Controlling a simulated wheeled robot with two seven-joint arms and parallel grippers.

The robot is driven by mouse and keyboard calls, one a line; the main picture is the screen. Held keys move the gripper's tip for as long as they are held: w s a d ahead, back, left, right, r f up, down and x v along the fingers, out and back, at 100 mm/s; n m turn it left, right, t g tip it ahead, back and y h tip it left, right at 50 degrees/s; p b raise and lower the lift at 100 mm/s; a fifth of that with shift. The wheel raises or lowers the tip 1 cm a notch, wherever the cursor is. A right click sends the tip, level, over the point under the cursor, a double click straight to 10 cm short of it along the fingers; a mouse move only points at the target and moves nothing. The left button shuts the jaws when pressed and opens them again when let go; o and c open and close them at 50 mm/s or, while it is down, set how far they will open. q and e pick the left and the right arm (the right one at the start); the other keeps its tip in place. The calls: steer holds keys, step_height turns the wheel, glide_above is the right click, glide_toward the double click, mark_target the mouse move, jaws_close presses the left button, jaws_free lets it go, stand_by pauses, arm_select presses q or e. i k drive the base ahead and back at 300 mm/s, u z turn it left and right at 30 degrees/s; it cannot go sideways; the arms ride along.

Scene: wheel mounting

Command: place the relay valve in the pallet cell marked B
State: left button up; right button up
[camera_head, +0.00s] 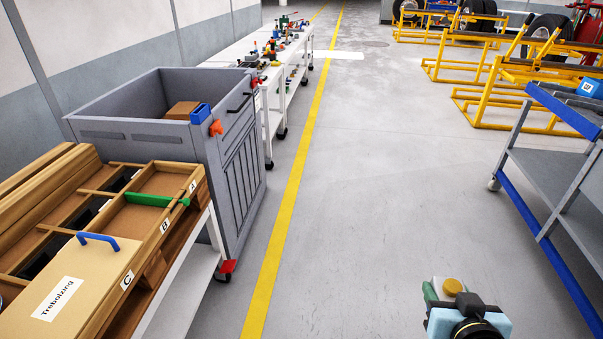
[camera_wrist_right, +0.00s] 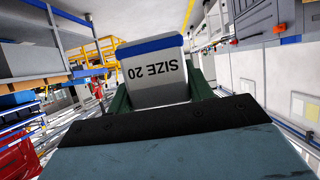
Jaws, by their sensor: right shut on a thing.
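My right gripper (camera_wrist_right: 160,88) is shut on a light grey block with a blue band, marked SIZE 20, which looks like the relay valve (camera_wrist_right: 157,75). In the head view the right gripper (camera_head: 447,292) is low at the right, above the floor, with a yellow-orange round part of the held thing (camera_head: 453,286) showing. The wooden pallet (camera_head: 187,208) is at the left, well apart from the gripper. Its cell B (camera_head: 128,221) looks open and bare. My left gripper is out of view.
A tan lid with a blue handle (camera_head: 97,240) covers the cell by label C. A grey bin (camera_head: 250,175) stands behind the pallet. A blue-edged cart (camera_head: 550,170) is at the right. The floor between (camera_head: 350,220) is clear.

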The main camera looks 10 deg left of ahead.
mark_target(138, 234)
steer(key=u, duration=0.7)
steer(key=i, duration=1.15)
steer(key=u, duration=1.45)
steer(key=i, duration=0.35)
steer(key=u, duration=0.2)
